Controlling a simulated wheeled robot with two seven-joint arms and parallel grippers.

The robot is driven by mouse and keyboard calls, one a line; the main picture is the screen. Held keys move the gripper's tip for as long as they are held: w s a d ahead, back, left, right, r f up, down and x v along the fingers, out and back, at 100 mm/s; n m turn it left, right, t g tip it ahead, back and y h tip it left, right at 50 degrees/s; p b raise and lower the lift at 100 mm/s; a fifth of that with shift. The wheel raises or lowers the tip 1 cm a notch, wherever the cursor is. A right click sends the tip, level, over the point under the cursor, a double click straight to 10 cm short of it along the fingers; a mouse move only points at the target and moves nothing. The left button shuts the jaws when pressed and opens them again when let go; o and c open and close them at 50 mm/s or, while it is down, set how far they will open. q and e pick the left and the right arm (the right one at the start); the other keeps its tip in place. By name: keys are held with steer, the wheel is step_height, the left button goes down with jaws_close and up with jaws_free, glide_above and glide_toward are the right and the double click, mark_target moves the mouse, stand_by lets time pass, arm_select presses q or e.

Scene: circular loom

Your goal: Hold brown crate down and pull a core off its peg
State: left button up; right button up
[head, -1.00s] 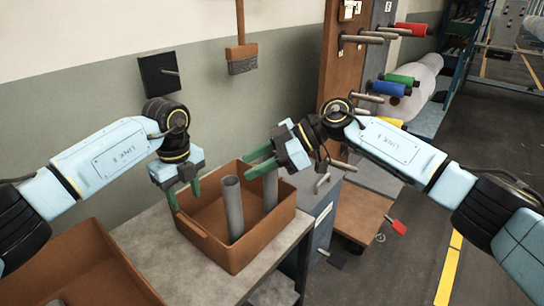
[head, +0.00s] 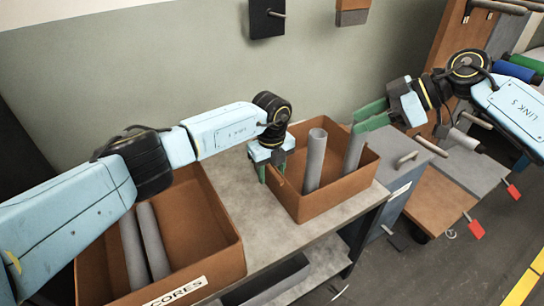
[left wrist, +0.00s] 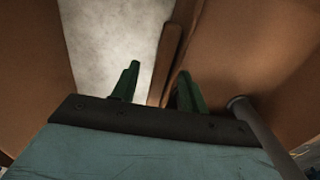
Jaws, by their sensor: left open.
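The brown crate (head: 330,198) stands on the grey table, with two grey cores upright inside, a nearer core (head: 314,160) and a slightly leaning right core (head: 352,155). Any pegs under them are hidden. My left gripper (head: 271,173) is open at the crate's left wall. In the left wrist view its fingers (left wrist: 156,88) lie either side of the wall's rim (left wrist: 170,55), and a core (left wrist: 262,130) shows inside. My right gripper (head: 362,117) has its green fingers at the top of the right core; whether they are closed on it is unclear.
A second brown crate (head: 228,243) labelled CORES, with two leaning cores (head: 135,245), is at the left. Bare grey tabletop (head: 250,215) lies between the crates. A grey cabinet (head: 408,175) stands at the right, with a rack of pegs and coloured rolls (head: 515,70) behind.

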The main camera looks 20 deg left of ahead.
arm_select(q)
steer(key=shift+f, duration=0.85)
steer(key=shift+c, duration=0.3)
jaws_close()
